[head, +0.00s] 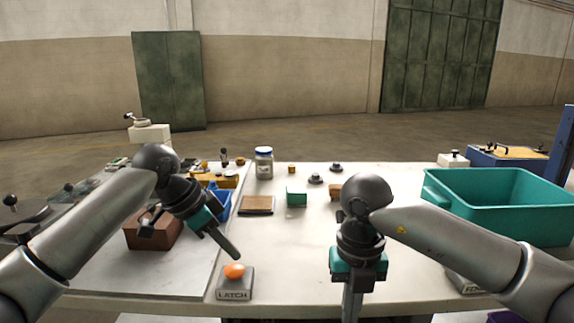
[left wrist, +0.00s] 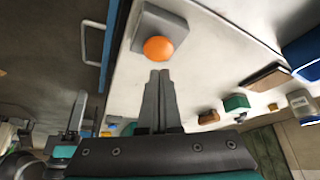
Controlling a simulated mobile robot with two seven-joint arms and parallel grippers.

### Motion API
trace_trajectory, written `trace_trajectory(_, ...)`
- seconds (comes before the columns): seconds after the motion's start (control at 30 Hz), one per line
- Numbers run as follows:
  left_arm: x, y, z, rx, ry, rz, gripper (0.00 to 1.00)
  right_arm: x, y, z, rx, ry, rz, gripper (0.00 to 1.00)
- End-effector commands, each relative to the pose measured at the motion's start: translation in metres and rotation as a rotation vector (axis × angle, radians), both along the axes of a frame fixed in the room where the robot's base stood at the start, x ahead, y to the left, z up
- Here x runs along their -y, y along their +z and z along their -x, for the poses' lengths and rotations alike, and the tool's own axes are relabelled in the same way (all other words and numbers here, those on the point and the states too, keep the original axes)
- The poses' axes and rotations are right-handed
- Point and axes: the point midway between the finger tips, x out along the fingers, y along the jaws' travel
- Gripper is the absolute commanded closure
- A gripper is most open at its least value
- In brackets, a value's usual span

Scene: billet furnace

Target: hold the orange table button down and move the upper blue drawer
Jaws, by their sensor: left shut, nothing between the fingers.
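The orange button (head: 234,271) sits on a grey block labelled LATCH at the table's front edge; it also shows in the left wrist view (left wrist: 158,49). My left gripper (head: 236,255) is shut and empty, its tips just behind and above the button, apparently a little apart from it. Its closed fingers (left wrist: 159,74) point at the button in the left wrist view. A blue front (left wrist: 109,45) with a metal handle (left wrist: 86,42), seemingly the upper blue drawer, shows below the table edge. My right gripper (head: 351,300) points down near the front edge; its fingertips are unclear.
A teal bin (head: 500,206) stands at the right of the table (head: 290,240). A green block (head: 296,197) and a jar (head: 264,163) stand farther back. The middle front is clear.

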Motion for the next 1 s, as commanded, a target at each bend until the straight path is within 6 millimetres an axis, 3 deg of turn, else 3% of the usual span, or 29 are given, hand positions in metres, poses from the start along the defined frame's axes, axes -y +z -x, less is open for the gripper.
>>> trace_trajectory(0.6, 0.000, 0.038, 0.000, 0.002, 0.000, 0.001, 1.00, 0.000, 0.052, 0.000, 0.000, 0.000, 0.000, 1.00)
trace_trajectory(1.0, 0.000, 0.037, 0.000, 0.001, -0.001, 0.001, 1.00, 0.000, 0.052, 0.000, 0.000, 0.000, 0.000, 1.00)
